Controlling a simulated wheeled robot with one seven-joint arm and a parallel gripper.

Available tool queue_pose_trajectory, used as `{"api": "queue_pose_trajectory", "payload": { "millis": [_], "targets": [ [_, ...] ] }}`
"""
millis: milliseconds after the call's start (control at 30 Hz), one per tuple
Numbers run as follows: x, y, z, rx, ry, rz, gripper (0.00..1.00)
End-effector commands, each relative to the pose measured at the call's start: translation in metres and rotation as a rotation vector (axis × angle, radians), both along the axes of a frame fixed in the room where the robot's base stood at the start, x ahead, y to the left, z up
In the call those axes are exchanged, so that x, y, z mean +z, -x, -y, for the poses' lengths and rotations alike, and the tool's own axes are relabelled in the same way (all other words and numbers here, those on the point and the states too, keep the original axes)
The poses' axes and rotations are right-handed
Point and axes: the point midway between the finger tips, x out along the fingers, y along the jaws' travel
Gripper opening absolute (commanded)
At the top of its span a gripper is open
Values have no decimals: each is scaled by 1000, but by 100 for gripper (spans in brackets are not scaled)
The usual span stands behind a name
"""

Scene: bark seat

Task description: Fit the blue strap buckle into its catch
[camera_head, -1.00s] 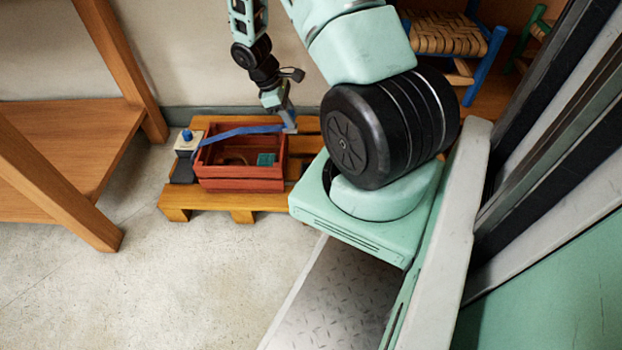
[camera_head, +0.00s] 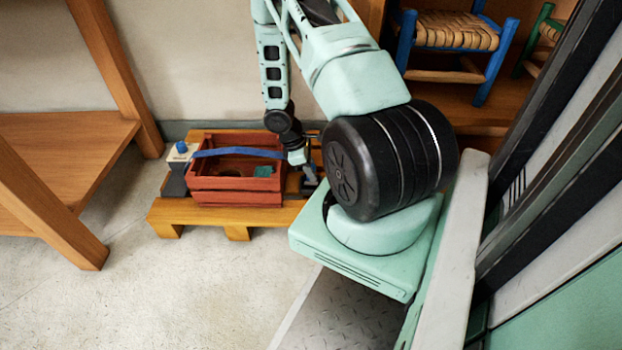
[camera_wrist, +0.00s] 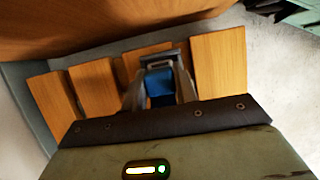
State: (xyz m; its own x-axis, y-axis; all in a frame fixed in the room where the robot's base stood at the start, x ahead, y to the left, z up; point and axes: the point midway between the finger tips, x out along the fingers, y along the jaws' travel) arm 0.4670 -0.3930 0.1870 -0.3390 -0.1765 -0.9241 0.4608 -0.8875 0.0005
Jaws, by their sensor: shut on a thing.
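The blue strap (camera_head: 238,152) runs from a grey anchor block with a blue knob (camera_head: 181,149) across the top of the red crate (camera_head: 236,197) to my gripper (camera_head: 309,178). In the wrist view my gripper (camera_wrist: 160,80) is shut on the buckle end of the strap. The blue strap end (camera_wrist: 159,88) shows between the fingers, and a grey buckle frame (camera_wrist: 161,57) sticks out past the fingertips. My gripper is low at the crate's right side, over the pallet. I cannot make out the catch; my wrist and arm cover much of that side.
The crate stands on a wooden pallet (camera_head: 190,217) and holds a small teal item (camera_head: 263,171). A wooden table (camera_head: 60,160) stands at the left. A chair with a woven seat (camera_head: 455,32) is at the back right. The floor in front (camera_head: 170,290) is clear.

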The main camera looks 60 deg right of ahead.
Motion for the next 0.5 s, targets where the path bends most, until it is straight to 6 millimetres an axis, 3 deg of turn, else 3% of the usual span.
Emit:
{"api": "queue_pose_trajectory", "payload": {
  "millis": [33, 100, 500],
  "targets": [
    [-14, 1, 0, -1, -1, -2, 2],
    [-22, 1, 0, -1, -1, -2, 2],
    [-24, 0, 0, 0, 0, -1, 2]
  ]
}}
